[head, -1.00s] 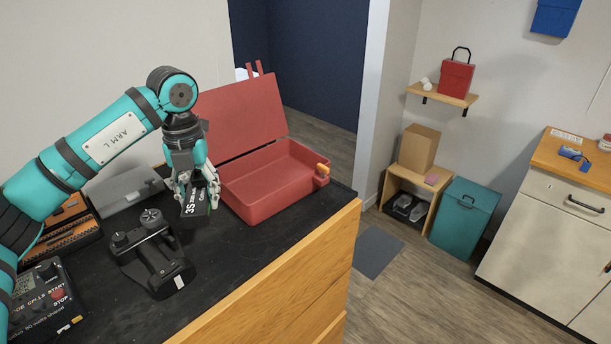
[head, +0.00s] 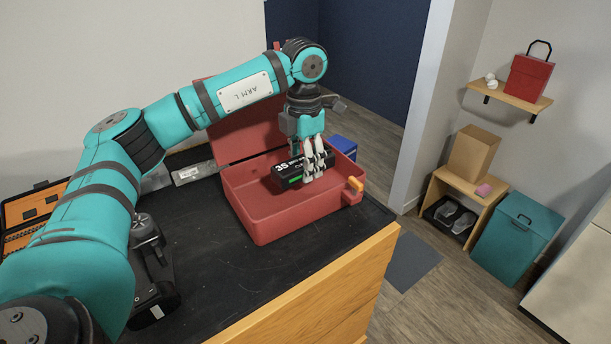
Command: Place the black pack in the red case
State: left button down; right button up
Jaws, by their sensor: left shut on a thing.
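The red case (head: 262,228) stands open on the black bench top, its lid tilted up at the back. My left gripper (head: 314,172) is over the case and shut on the black pack (head: 289,175), which shows "3S" lettering and a green strip. The pack is held roughly level over the case's opening, towards its back part. I cannot tell whether it touches the case floor. My right gripper is not in view.
A black controller (head: 150,250) stands left of the case, partly behind my left arm. A blue box (head: 344,146) shows behind the case. An orange organiser (head: 30,208) lies far left. The bench top in front of the case is clear.

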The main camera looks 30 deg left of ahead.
aim_at(305, 189)
pick_arm(q)
jog(key=f+p, duration=0.1)
jog(key=f, duration=0.3)
jog(key=shift+w, duration=0.2)
jog(key=shift+f, duration=0.25)
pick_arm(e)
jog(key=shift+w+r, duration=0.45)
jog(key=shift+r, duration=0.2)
pick_arm(q)
jog(key=shift+f, duration=0.1)
jog(key=c, duration=0.7)
grip_release()
jog(key=shift+o, duration=0.2)
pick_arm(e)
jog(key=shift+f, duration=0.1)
pick_arm(q)
notch_tip(305, 189, up, 11)
jog(key=b, duration=0.3)
jog(key=shift+r, duration=0.6)
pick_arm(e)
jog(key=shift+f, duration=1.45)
